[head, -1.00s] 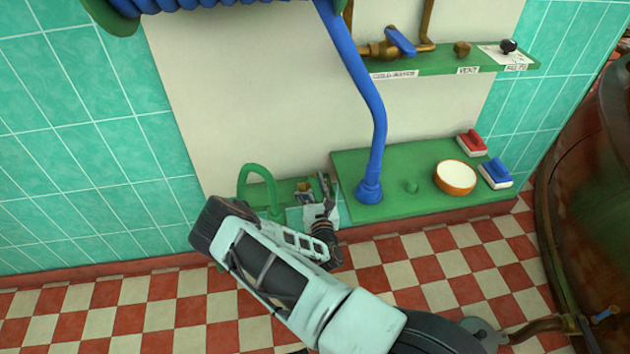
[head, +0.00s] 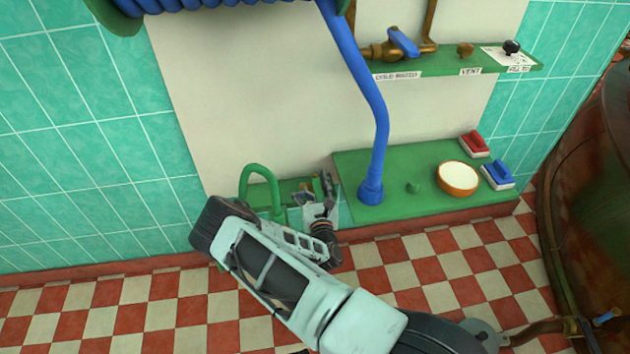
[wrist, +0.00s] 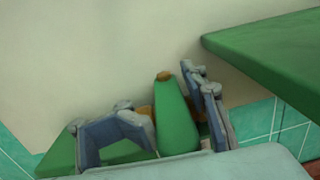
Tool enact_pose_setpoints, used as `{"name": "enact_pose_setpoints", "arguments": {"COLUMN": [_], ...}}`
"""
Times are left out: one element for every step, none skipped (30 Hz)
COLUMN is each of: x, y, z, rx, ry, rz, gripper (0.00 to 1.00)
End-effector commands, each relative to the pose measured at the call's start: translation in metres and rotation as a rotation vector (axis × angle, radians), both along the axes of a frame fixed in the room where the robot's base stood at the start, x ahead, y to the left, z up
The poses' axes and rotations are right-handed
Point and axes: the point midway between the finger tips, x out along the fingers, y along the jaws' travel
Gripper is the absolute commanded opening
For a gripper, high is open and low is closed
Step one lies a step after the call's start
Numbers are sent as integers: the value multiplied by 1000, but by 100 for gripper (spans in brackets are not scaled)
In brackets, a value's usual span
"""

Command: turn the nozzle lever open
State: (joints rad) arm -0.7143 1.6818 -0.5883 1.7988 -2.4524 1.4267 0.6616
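In the wrist view a green tapered piece (wrist: 175,122) with a brass tip stands between the two fingers of my gripper (wrist: 165,105). It looks like the nozzle lever, but I cannot be sure. The fingers are apart, with the right one close beside the green piece; contact is not clear. In the head view my gripper (head: 318,192) is at the low green ledge (head: 290,186) by the wall, beside a green hooped pipe (head: 262,180). Small brass parts show near the fingers; my arm hides much of this spot.
A blue hose (head: 376,130) comes down to the green bench (head: 400,205) right of my gripper. A bowl (head: 458,178), a red brush (head: 474,145) and a blue brush (head: 498,175) are on it. Above is a shelf (head: 440,64) with a blue-handled valve (head: 402,42). A copper kettle (head: 590,190) stands far right.

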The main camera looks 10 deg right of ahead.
Motion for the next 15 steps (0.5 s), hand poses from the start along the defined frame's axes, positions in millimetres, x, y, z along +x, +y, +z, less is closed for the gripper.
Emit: {"name": "enact_pose_setpoints", "arguments": {"x": [-1, -1, -1, 0, 0, 0, -1, -3, -5, -7, -10, -13, -15, -17, -20], "y": [-2, -3, -3, 0, 0, 0, -1, -1, -1, -1, -2, -2, -2, -2, -2], "z": [-1, -1, -1, 0, 0, 0, 1, 1, 1, 1, 1, 1, 1, 1, 1], "rx": [-2, -2, -2, 0, 0, 0, 0, -1, -1, -1, -1, -2, -2, -2, -2], "ry": [2, 3, 3, -1, -1, 0, 0, 1, 1, 2, 3, 3, 3, 3, 3], "rz": [-5, -6, -7, 0, 0, -1, -1, -1, -2, -3, -4, -4, -4, -5, -5], "gripper": [38, 38, 38, 38, 38, 38, 38, 38, 38, 38, 38, 38, 38, 38, 38]}}
